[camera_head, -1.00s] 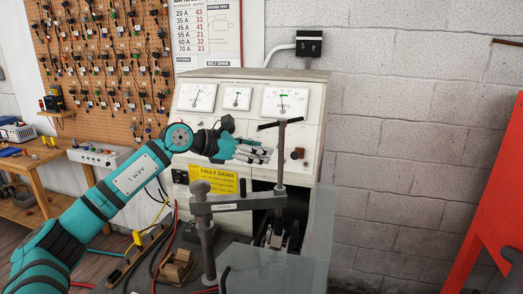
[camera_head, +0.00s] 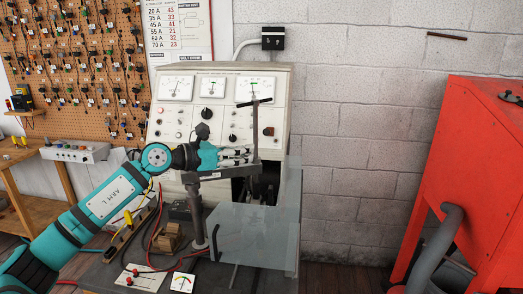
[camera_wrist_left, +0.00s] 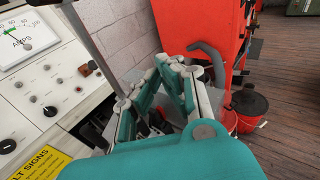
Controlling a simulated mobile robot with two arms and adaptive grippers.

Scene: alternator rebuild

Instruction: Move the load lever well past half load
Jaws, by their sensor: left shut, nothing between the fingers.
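The grey test bench panel (camera_head: 220,78) carries three meters and several knobs. A small brown-red knob (camera_head: 269,131) at the panel's right may be the load lever; I cannot tell for certain. It also shows in the left wrist view (camera_wrist_left: 85,69). My left gripper (camera_head: 250,157) is shut and empty, in front of the lower right panel, below and left of that knob in the head view. In the left wrist view its fingers (camera_wrist_left: 185,65) show no object between them. My right gripper is not in view.
An upright clamp post with a black T-handle (camera_head: 258,101) stands close to the left gripper. A clear guard (camera_head: 265,235) is in front of the bench.

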